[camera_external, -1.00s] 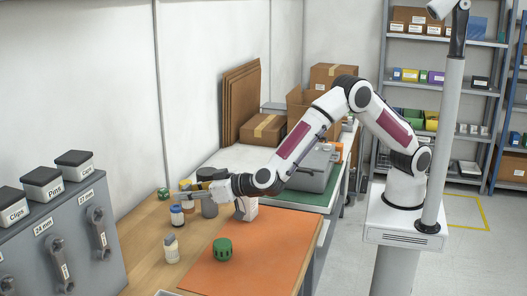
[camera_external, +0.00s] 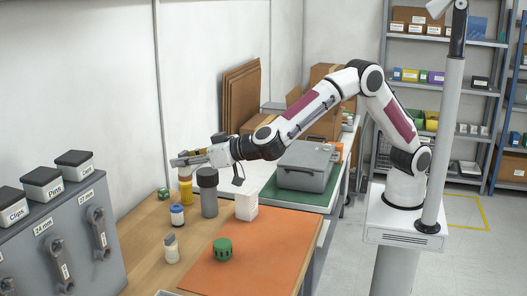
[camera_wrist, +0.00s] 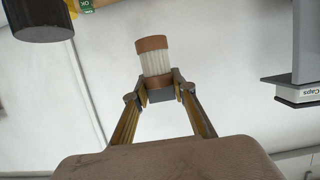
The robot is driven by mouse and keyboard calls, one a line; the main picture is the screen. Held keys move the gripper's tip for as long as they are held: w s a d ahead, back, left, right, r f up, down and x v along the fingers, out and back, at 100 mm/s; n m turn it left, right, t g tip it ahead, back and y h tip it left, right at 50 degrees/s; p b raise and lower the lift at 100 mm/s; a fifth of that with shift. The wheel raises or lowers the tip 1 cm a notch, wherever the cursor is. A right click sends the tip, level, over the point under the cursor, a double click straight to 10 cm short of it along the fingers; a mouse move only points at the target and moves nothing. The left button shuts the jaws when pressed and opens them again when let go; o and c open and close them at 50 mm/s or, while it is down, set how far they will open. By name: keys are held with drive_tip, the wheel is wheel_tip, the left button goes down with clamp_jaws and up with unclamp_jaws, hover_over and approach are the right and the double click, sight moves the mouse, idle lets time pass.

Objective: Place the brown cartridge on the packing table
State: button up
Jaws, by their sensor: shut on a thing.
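My gripper (camera_wrist: 160,92) is shut on the brown cartridge (camera_wrist: 154,58), which has brown end caps and a pale pleated middle. In the external view my gripper (camera_external: 180,160) is raised above the left part of the wooden bench, over the containers there.
A green cap (camera_external: 222,250) sits on the orange mat (camera_external: 262,258). A grey case (camera_external: 305,170) rests on a green mat.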

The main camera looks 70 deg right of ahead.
drive_tip(key=w+d+m+h, duration=0.2)
drive_tip(key=w+d, duration=0.3)
drive_tip(key=d, duration=0.8)
drive_tip(key=w+d+m+g+h, duration=0.15)
drive_tip(key=w+d, duration=0.45)
drive_tip(key=d, duration=0.6)
drive_tip(key=w+d+m+h, duration=0.15)
drive_tip(key=w+d, duration=0.35)
drive_tip(key=d, duration=0.8)
drive_tip(key=s+d+m+g+h, duration=0.1)
drive_tip(key=s+d+m+h, duration=0.15)
drive_tip(key=d, duration=1.75)
drive_tip(key=s+d+m+g+h, duration=0.2)
drive_tip(key=s+d+h, duration=0.1)
drive_tip(key=d, duration=1.7)
wheel_tip(320, 180, down, 16)
drive_tip(key=a, duration=0.1)
drive_tip(key=shift+w+f, duration=0.15)
drive_tip(key=shift+f, duration=0.05)
drive_tip(key=shift+f+n, duration=0.1)
drive_tip(key=shift+n, duration=0.15)
drive_tip(key=shift+f, duration=3)
drive_tip(key=shift+f, duration=0.1)
